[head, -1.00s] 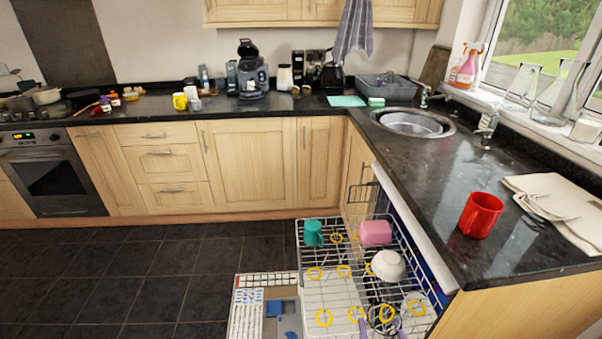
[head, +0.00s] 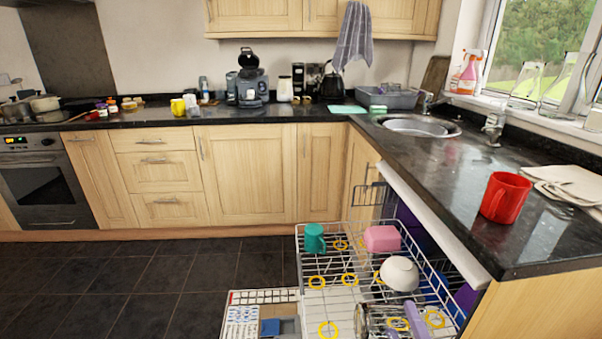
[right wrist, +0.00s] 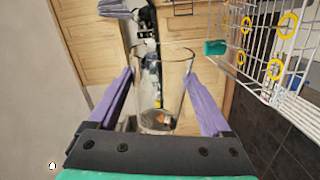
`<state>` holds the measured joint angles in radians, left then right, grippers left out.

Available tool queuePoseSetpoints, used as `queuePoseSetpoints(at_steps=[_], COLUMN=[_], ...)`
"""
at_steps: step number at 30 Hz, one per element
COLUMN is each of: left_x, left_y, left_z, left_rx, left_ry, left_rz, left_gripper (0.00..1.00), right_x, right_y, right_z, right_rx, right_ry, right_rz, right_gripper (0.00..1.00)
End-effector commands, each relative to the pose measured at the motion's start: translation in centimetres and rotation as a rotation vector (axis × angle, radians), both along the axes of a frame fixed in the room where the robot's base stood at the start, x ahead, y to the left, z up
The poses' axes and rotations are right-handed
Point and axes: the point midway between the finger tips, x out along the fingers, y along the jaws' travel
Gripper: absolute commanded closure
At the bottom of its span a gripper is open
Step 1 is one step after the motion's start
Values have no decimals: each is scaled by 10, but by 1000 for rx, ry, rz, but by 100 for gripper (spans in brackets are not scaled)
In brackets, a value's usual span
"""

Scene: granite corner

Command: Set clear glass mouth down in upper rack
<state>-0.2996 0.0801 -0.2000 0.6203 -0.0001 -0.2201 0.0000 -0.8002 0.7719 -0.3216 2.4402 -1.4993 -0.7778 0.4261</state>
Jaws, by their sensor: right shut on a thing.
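The clear glass (right wrist: 160,95) is between the two purple fingers of my right gripper (right wrist: 160,76), which is shut on it. In the head view the glass (head: 374,320) looks to lie on its side, not mouth down, at the near end of the upper rack (head: 300,262). The gripper (head: 404,322) comes in at the bottom edge there. I cannot tell whether the glass touches the rack wires. My left gripper does not show in the head view.
The rack holds a teal mug (head: 314,238), a pink container (head: 382,239) and a white bowl (head: 399,274). Several yellow rings (head: 328,330) mark places in it. The counter with a red mug (head: 505,197) overhangs at right. The dark floor at left is clear.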

Motion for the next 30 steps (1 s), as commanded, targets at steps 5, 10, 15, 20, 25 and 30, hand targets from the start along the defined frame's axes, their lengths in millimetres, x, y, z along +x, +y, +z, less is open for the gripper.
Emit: queuePoseSetpoints(at_steps=[5,10,15,20,25,30], left_x=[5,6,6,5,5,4], left_y=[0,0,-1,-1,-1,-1], left_z=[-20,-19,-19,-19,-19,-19], left_rx=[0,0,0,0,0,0], left_ry=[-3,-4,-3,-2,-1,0], left_rz=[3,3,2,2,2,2], left_gripper=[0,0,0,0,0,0], right_x=[0,0,0,0,0,0], right_y=[-1,0,-1,-1,-1,0], right_z=[0,1,1,0,0,0], right_rx=[348,381,452,822,1232,1426], right_ry=[-3,-3,-4,-7,-10,-10], right_rz=[-2,1,-2,-3,1,3], right_gripper=[85,85,85,85,85,85])
